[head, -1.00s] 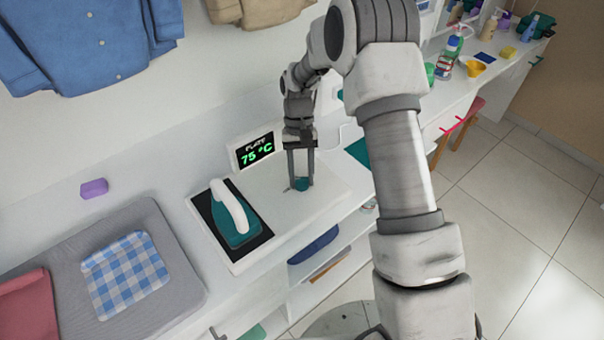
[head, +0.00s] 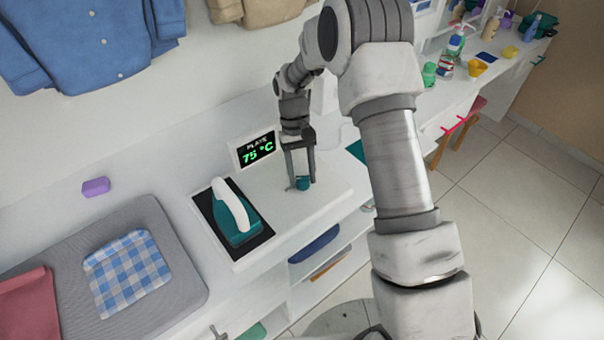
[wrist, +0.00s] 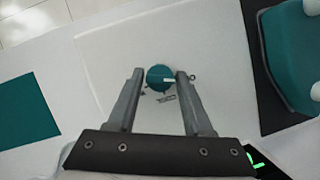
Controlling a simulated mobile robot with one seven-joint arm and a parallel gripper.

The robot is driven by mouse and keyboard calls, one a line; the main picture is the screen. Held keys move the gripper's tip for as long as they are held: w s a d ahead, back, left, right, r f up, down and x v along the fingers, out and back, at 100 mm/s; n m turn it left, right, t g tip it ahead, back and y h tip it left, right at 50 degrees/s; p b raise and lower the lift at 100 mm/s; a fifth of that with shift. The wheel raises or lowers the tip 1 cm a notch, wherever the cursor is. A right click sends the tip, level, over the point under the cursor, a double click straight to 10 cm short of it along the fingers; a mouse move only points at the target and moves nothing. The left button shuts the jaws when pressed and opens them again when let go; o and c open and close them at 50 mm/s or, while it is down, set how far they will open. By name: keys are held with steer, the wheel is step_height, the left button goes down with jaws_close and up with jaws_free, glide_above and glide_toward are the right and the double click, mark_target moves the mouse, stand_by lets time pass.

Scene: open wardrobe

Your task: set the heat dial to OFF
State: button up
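The heat dial (wrist: 158,77) is a round teal knob on a white panel, with a white pointer line aimed right in the wrist view. Small dark marks sit around it, too small to read. The dial also shows in the head view (head: 303,184). My gripper (wrist: 160,74) has its two fingers on either side of the dial, very close to it. A thin gap seems to show at the left finger; contact at the right finger is hard to tell. The display (head: 257,149) behind reads "PLATE 75 °C" in green.
A teal iron (head: 236,222) with a white handle stands on a black plate left of the dial. A grey mat (head: 182,272) holds a blue checked cloth (head: 128,272). A purple block (head: 95,187) lies by the wall. The white panel around the dial is clear.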

steer(key=shift+o, duration=1.4)
steer(key=p+v, duration=0.1)
steer(key=v, duration=1.6)
steer(key=shift+r, duration=0.2)
